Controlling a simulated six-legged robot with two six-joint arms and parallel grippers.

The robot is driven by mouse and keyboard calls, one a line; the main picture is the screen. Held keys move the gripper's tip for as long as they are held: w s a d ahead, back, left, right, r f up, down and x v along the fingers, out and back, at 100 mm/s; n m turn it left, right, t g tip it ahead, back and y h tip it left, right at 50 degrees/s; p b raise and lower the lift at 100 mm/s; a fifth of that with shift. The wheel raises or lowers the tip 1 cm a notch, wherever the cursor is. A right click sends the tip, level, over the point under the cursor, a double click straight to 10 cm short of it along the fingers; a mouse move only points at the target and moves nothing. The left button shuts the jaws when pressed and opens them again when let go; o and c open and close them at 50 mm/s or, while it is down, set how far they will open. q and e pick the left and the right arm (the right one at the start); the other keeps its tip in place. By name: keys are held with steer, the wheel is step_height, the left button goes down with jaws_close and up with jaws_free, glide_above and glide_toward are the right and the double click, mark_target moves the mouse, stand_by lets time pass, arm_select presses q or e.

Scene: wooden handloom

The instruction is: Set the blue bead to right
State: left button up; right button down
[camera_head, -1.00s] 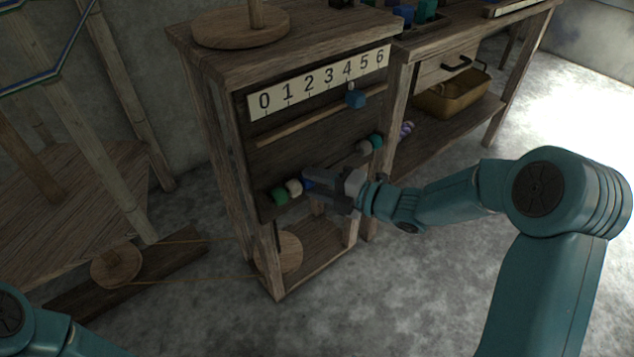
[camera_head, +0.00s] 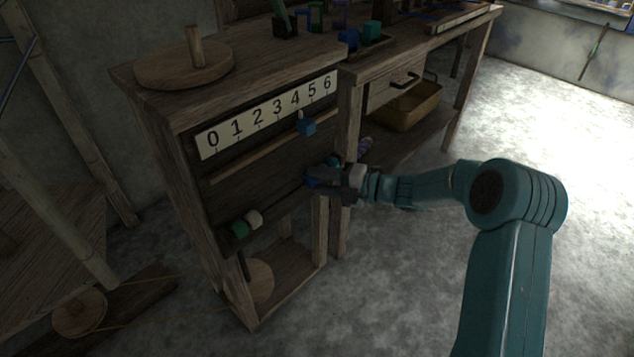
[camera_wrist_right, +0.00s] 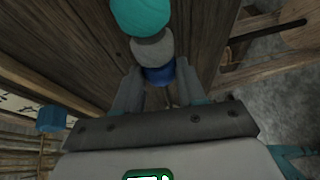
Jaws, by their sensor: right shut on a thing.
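The blue bead (camera_head: 311,183) is on the lower rod of the wooden cabinet front, toward the rod's right end. My right gripper (camera_head: 321,179) is shut on it and partly hides it. A green bead (camera_head: 240,229) and a white bead (camera_head: 255,218) sit together at the rod's left end. My left gripper is out of view.
A number strip (camera_head: 268,114) reading 0 to 6 runs above the rod. A blue block (camera_head: 306,127) sits on the upper rail below the strip's right part. A bench with a brass-coloured bin (camera_head: 408,108) stands to the right. Open floor lies in front.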

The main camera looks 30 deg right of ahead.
steer(key=shift+w+d+r, duration=0.1)
steer(key=shift+d, duration=0.3)
steer(key=c, duration=0.6)
jaws_free()
steer(key=shift+c, duration=0.2)
steer(key=shift+a, duration=0.15)
steer(key=p+v, duration=0.4)
steer(key=v, duration=1.2)
steer(key=shift+s, duration=0.2)
steer(key=shift+a+r, duration=0.1)
